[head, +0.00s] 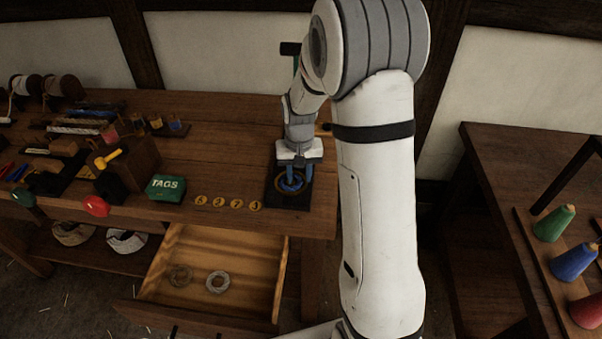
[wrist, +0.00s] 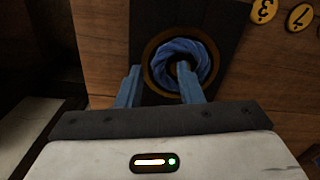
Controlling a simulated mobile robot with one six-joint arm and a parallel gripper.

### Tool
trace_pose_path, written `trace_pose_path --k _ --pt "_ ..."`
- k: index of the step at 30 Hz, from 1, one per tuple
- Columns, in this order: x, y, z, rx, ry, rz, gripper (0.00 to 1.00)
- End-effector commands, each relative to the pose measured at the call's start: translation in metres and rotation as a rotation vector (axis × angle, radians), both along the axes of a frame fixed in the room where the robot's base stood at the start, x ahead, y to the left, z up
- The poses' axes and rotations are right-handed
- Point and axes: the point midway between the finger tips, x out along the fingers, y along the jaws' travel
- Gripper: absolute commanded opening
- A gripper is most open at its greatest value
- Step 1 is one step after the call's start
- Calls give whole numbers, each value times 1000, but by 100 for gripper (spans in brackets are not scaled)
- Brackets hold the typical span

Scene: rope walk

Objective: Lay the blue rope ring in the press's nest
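The blue rope ring (wrist: 205,58) lies inside the round brown rim of the nest (wrist: 147,63) on the press's dark base plate (wrist: 228,22). In the head view the ring (head: 291,186) shows small between my fingers, with the nest's rim (head: 280,192) around it. My gripper (wrist: 158,82) is just above it with its blue fingers apart. In the wrist view one finger overlaps the ring's centre hole and the other is left of the rim. I see no finger pressing on the rope. Whether the fingertips touch anything is unclear. My gripper (head: 296,177) hides part of the plate.
Yellow numbered discs (head: 228,204) and a green TAGS box (head: 166,188) lie left of the plate. An open drawer (head: 260,262) below holds two rope rings (head: 217,281). Coloured spools (head: 553,223) stand on the right-hand table. The bench's back middle is clear.

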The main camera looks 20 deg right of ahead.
Motion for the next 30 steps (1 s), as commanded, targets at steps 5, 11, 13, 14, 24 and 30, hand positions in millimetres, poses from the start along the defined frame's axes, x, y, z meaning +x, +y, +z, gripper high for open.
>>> trace_pose_path --k 5,11,13,14,24,30 --pt "-2 -2 -2 -2 5 0 41" --pt "-2 -2 -3 -3 7 0 41" --pt "-2 -2 -2 -3 7 0 41" --pt "-2 -2 -1 -3 6 0 41" --pt "-1 0 52 -3 -3 0 41" --pt "-2 1 74 -2 -1 0 41"
